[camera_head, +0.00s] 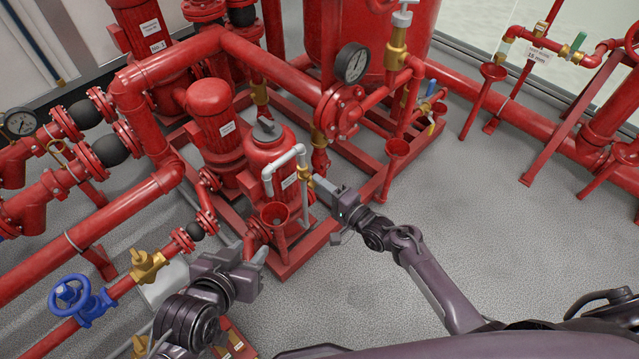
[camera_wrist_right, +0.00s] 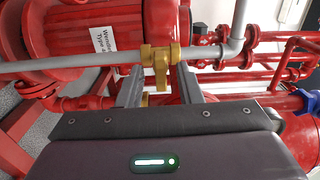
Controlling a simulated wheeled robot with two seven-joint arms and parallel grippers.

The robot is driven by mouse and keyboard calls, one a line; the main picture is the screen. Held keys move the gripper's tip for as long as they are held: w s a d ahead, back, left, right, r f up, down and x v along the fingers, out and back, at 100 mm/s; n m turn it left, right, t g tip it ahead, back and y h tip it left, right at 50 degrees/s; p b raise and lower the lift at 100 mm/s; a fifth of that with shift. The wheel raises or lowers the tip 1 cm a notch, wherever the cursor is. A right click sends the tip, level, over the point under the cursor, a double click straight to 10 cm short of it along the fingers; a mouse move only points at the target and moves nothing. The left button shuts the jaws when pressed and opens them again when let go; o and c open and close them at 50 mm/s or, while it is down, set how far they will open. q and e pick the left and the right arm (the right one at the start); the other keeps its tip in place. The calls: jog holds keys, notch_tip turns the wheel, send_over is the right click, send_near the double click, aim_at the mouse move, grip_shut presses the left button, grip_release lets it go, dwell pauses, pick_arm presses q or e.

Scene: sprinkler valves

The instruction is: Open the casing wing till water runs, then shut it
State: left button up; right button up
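A small brass valve with a wing handle sits on a thin grey pipe beside the red pump casing; the brass valve (camera_head: 305,174) is right at the tips of my right gripper (camera_head: 318,186). In the right wrist view the brass wing (camera_wrist_right: 160,62) lies between the two finger ends of my right gripper (camera_wrist_right: 160,86). Those fingers are apart, with gaps on either side of the wing. The grey pipe (camera_head: 285,158) bends over and down toward a red funnel (camera_head: 274,215). I see no water running. My left gripper (camera_head: 262,257) is low, near the funnel's base; its finger gap is unclear.
The labelled red pump casing (camera_head: 268,150) stands close behind the valve. A blue handwheel (camera_head: 72,294) is at the lower left. The grey floor (camera_head: 480,235) at the right is clear.

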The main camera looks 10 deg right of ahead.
jog(key=p+v, duration=0.3)
jog(key=v, duration=0.4)
jog(key=shift+p, duration=0.3)
